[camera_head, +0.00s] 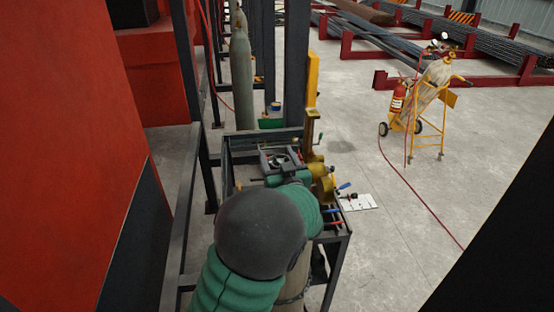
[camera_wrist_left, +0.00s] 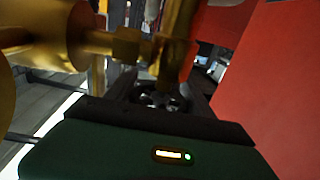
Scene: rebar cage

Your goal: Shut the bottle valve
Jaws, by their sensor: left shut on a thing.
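My left arm comes in from the bottom of the head view, and its gripper (camera_head: 277,160) sits over the top of the cart. It also shows in the left wrist view (camera_wrist_left: 160,100), where a dark spoked valve handwheel (camera_wrist_left: 158,101) lies between the fingers. The gripper is shut on this handwheel. A brass regulator (camera_head: 323,181) is just right of the gripper; brass fittings (camera_wrist_left: 125,44) fill the upper left of the wrist view. A beige bottle (camera_head: 297,283) stands below, mostly hidden by my arm. My right gripper is not in view.
A dark metal cart frame (camera_head: 340,246) surrounds the bottle. A grey-green cylinder (camera_head: 242,75) stands behind. A red machine wall (camera_head: 75,130) is close on the left. Tools and a white sheet (camera_head: 358,202) lie to the right. A yellow trolley (camera_head: 430,125) stands on open floor at right.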

